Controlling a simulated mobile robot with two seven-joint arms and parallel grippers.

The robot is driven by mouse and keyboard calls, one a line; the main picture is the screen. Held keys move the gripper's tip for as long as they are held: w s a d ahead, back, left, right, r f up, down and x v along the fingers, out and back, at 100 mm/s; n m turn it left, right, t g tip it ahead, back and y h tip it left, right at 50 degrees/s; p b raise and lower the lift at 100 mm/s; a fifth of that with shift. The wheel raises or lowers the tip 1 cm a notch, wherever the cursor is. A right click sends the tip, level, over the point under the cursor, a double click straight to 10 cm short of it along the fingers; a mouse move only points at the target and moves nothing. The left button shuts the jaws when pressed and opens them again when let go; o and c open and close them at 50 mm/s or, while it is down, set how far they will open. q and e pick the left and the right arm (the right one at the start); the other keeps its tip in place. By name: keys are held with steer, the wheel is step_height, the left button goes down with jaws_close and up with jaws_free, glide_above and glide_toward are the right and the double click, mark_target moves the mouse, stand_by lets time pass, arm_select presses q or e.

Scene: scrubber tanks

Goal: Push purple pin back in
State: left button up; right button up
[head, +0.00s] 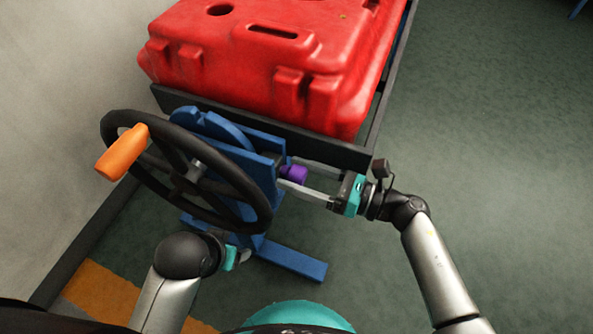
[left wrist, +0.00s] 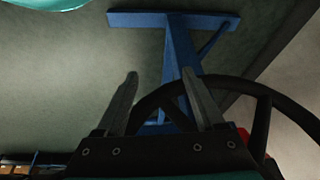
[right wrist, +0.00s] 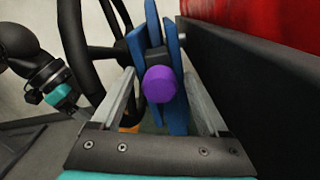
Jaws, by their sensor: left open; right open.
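The purple pin (head: 294,174) sticks out from the right side of the blue bracket (head: 262,152) behind the steering wheel. In the right wrist view its round purple end (right wrist: 160,84) faces the camera, with a dark part behind it between blue plates. My right gripper (head: 287,186) is open, its fingers pointing left at the pin. In the right wrist view the pin's end shows between the two fingers (right wrist: 162,100); I cannot tell whether they touch it.
A black steering wheel (head: 253,196) with an orange knob (head: 122,152) stands left of the pin. A red tank (head: 270,60) rests in a dark frame (head: 335,150) behind it. A blue foot (head: 293,262) lies on the floor.

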arm_select(q)
steer(key=f, duration=0.1)
steer(key=f+p, duration=0.1)
steer(key=f, duration=0.1)
steer(key=shift+s+f+g, duration=0.25)
steer(key=shift+s+g, duration=0.05)
steer(key=shift+s, duration=0.05)
arm_select(e)
steer(key=v, duration=1.4)
steer(key=shift+d, duration=0.4)
steer(key=shift+s, duration=0.15)
